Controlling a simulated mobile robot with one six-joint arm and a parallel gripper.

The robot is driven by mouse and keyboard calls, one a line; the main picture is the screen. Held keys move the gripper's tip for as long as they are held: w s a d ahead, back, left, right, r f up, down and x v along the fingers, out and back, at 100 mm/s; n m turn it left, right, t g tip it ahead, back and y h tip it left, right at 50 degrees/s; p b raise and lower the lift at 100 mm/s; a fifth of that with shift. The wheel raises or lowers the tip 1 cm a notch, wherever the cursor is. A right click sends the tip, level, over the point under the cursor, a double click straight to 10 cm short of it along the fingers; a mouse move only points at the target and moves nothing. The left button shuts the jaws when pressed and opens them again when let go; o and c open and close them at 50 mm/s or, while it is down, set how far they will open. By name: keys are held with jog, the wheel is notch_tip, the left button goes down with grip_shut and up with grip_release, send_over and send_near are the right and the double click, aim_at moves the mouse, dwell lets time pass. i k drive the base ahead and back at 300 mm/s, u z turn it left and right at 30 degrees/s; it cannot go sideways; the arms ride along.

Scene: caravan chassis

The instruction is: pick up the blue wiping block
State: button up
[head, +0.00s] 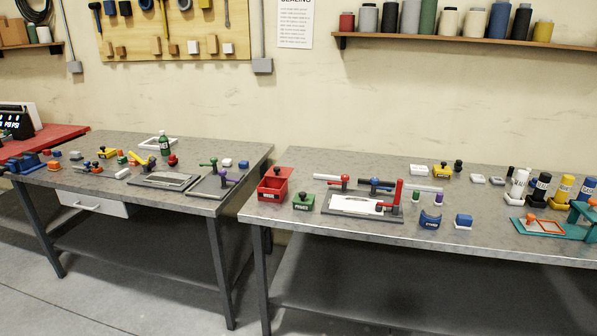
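A small blue block (463,219) with a pale layer at its bottom stands near the front edge of the right workbench, and it looks like the blue wiping block. A blue curved holder (430,221) with a label on its front stands just left of it; the two are apart. A smaller blue block (243,164) lies on the left workbench near its right end. My gripper is not in view.
The right workbench (290,218) also bears a red box (273,186), a green block (303,202), a clamp fixture (362,205) with a white plate, and a teal frame (545,229). Bottles stand at the right. Bare benchtop lies around the blue block. A gap separates the two benches.

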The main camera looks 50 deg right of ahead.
aim_at(463, 221)
jog(key=z, duration=4.85)
jog(key=i, duration=0.1)
jog(key=u, duration=3.5)
jog(key=k, duration=0.9)
jog(key=u, duration=0.15)
jog(key=i, duration=0.75)
jog(key=z, duration=0.05)
